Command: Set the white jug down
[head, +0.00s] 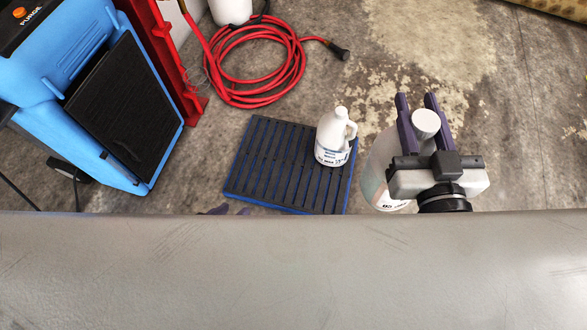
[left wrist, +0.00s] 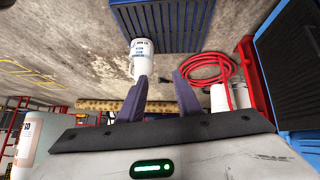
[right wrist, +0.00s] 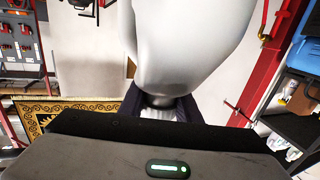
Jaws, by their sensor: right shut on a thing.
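My right gripper (head: 420,112) is shut on a whitish jug (head: 380,165) with a white cap, held by its neck, to the right of the slatted pallet. I cannot tell if its base touches anything. In the right wrist view this jug (right wrist: 190,40) fills the top middle. A second white jug (head: 333,140), with a handle and label, stands upright on the black-and-blue slatted pallet (head: 270,160), near its right edge. My left gripper (head: 229,210) is open and empty at the pallet's near edge; its fingers (left wrist: 158,97) show apart in the left wrist view.
A coiled red hose (head: 255,65) lies behind the pallet by a white container (head: 230,10). A blue machine (head: 70,90) and red post (head: 165,60) stand at left. Bare floor (head: 520,130) lies at right. Something wide and grey hides the bottom of the head view.

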